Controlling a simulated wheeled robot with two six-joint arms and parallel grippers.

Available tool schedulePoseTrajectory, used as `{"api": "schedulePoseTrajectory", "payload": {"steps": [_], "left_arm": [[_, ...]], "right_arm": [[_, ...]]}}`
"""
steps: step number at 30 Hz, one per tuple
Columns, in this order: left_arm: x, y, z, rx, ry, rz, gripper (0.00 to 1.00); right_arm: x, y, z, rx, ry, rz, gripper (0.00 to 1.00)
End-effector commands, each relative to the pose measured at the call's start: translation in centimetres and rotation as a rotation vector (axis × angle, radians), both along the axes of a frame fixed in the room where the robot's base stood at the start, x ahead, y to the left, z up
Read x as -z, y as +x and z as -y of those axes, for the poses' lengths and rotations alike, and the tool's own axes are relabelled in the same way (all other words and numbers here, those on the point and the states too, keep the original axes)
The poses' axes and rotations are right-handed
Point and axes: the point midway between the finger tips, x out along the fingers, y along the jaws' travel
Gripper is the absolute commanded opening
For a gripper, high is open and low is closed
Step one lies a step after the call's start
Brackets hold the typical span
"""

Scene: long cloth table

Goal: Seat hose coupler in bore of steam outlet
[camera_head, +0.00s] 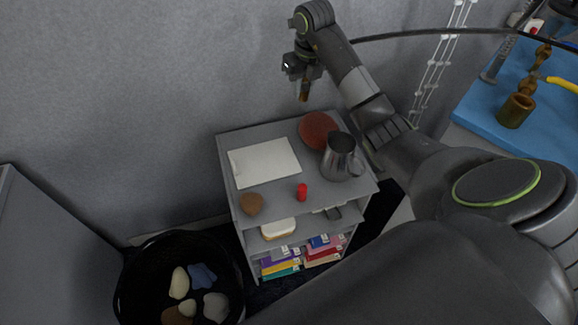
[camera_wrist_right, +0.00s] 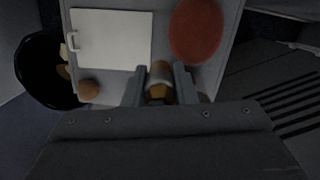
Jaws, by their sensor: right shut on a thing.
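My right gripper (camera_head: 304,76) is high above the grey shelf unit, near the wall, shut on a small orange-brown piece (camera_head: 304,91) that points downward; it is probably the hose coupler. In the right wrist view the two fingers of the right gripper (camera_wrist_right: 161,82) clasp the piece (camera_wrist_right: 159,90), which shows a pale band and an amber end. I cannot make out a steam outlet with a bore for certain. My left gripper is not in view.
The grey shelf unit's top holds a white tray-like board (camera_head: 264,162), red disc (camera_head: 317,130), metal pitcher (camera_head: 341,158), red cylinder (camera_head: 302,192) and brown ball (camera_head: 251,204). A black basket (camera_head: 130,285) stands left. A blue-topped table (camera_head: 488,100) with a brass-coloured cup (camera_head: 515,111) is right.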

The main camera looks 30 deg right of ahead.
Motion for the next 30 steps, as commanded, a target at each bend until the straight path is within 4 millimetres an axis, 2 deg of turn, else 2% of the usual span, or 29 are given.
{"api": "schedulePoseTrajectory", "payload": {"steps": [1,6,9,17,24,27,30], "left_arm": [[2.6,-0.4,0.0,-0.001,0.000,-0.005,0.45],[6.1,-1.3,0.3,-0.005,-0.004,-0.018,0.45],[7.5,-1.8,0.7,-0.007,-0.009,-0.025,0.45],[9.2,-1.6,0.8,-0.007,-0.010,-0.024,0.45],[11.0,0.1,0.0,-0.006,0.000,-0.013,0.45],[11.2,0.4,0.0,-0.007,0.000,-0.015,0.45],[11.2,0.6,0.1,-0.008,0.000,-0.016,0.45]], "right_arm": [[3.0,-0.5,-0.2,-0.026,0.000,0.000,0.00],[7.4,-1.7,-0.7,-0.109,0.000,0.002,0.00],[9.1,-2.3,-1.0,-0.147,0.002,0.003,0.00],[11.3,-3.0,-1.3,-0.189,0.003,0.003,0.00],[14.0,-3.0,-1.3,-0.190,0.003,0.003,0.00],[15.4,-3.1,-1.3,-0.190,0.004,0.001,0.00],[15.9,-3.0,-1.3,-0.188,0.003,0.002,0.00]]}}
